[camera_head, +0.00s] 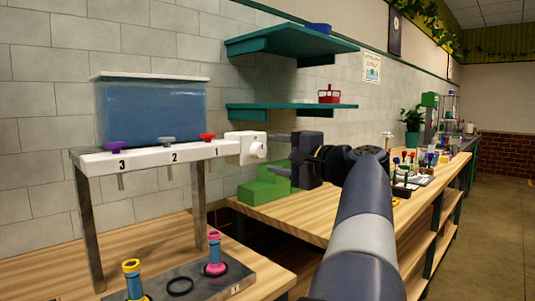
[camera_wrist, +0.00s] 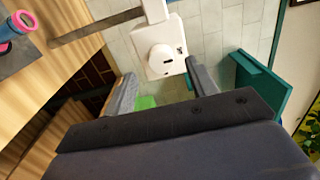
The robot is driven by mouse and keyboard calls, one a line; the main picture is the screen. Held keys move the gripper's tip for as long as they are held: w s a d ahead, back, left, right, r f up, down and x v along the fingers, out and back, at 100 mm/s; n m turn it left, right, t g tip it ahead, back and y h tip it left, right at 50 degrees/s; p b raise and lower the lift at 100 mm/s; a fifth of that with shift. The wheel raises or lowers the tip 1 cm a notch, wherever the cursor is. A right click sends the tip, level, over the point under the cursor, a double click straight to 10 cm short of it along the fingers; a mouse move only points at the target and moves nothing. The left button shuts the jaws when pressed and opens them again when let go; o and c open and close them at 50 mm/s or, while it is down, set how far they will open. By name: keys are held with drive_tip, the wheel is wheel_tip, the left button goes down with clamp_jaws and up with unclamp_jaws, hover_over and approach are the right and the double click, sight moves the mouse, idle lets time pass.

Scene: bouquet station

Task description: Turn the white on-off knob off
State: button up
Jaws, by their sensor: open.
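The white on-off knob (camera_head: 258,150) sits on the face of a white box (camera_head: 234,149) at the right end of the dispenser's white rail. In the wrist view the round knob (camera_wrist: 158,57) shows a short dark mark, and the box (camera_wrist: 172,33) has a small dark marking beside it. My gripper (camera_head: 277,153) is to the right of the knob, pointing at it. In the wrist view my gripper (camera_wrist: 160,68) is open, with a finger on either side of the knob's line and a gap short of it. Nothing is between the fingers.
A blue water tank (camera_head: 150,112) stands above the rail, which has purple, grey and red valves. Green blocks (camera_head: 265,188) stand on the bench below my gripper. Teal shelves (camera_head: 290,107) are on the wall above. Pink and yellow-blue tubes stand at the lower left.

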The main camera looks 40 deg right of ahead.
sight(261, 151)
drive_tip(key=s, duration=0.6)
drive_tip(key=shift+s+d, duration=0.25)
drive_tip(key=shift+s, duration=0.15)
drive_tip(key=shift+w, duration=0.1)
drive_tip(key=w, duration=1)
drive_tip(key=shift+w+a, duration=0.35)
drive_tip(key=shift+a, duration=0.05)
drive_tip(key=shift+s, duration=0.1)
